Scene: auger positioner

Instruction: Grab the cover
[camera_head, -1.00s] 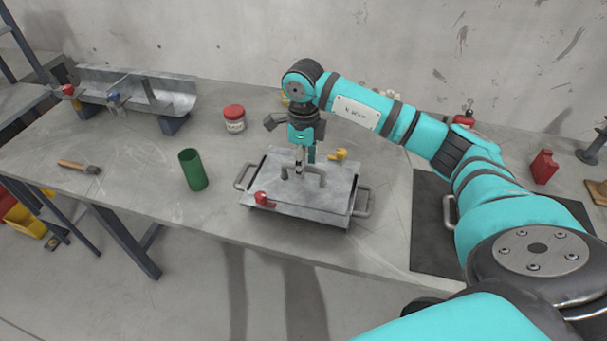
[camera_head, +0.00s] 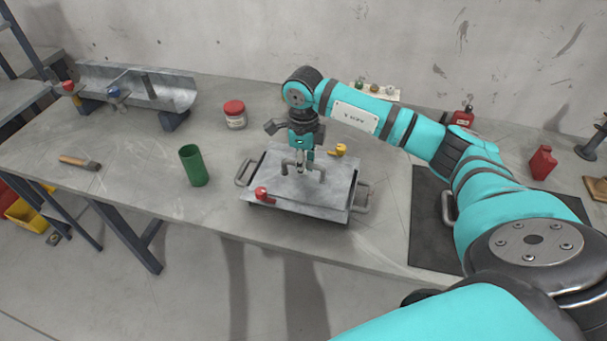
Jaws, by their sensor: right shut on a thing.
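The cover is a flat grey metal plate (camera_head: 325,191) with a raised bar handle (camera_head: 318,172) on top. It lies over a low metal box with side handles (camera_head: 361,200) near the table's front edge. A red knob (camera_head: 262,193) is at the box's front left and a yellow knob (camera_head: 341,149) at its back right. My right gripper (camera_head: 301,168) points down over the middle of the cover and is shut on its handle. The fingers partly hide the handle. My left gripper is not in view.
A green cylinder (camera_head: 194,166) and a red-lidded jar (camera_head: 235,115) stand left of the box. A brush (camera_head: 80,162) lies farther left. A metal trough (camera_head: 140,88) is at the back left. A dark mat (camera_head: 425,225) and a red canister (camera_head: 543,162) are at the right.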

